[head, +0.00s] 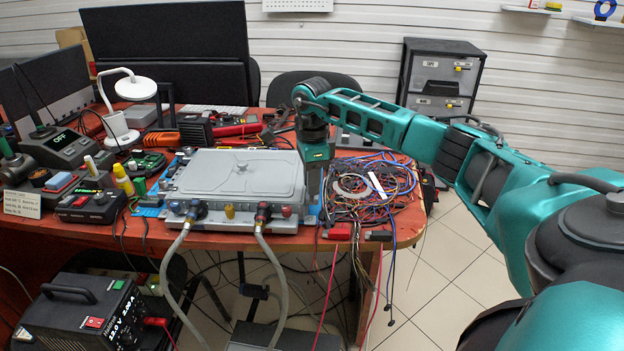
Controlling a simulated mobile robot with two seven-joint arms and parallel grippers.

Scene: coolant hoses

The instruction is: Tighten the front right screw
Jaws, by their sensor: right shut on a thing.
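A grey flat box with a ribbed lid (235,175) lies on the red table. Two hoses run from its front, one at a blue fitting (196,211) and one at a dark red fitting (264,212). My right gripper (315,190) points down just beside the box's right edge, near its front right corner. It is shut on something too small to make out. The front right screw cannot be told apart; the gripper stands close to that corner. Whether the gripper touches the box is unclear. My left gripper is out of view.
A tangle of coloured wires (370,190) lies right of the box, with some hanging over the table's front edge. Electronics and a white lamp (120,110) crowd the left. A black power supply (85,315) stands low at the front left.

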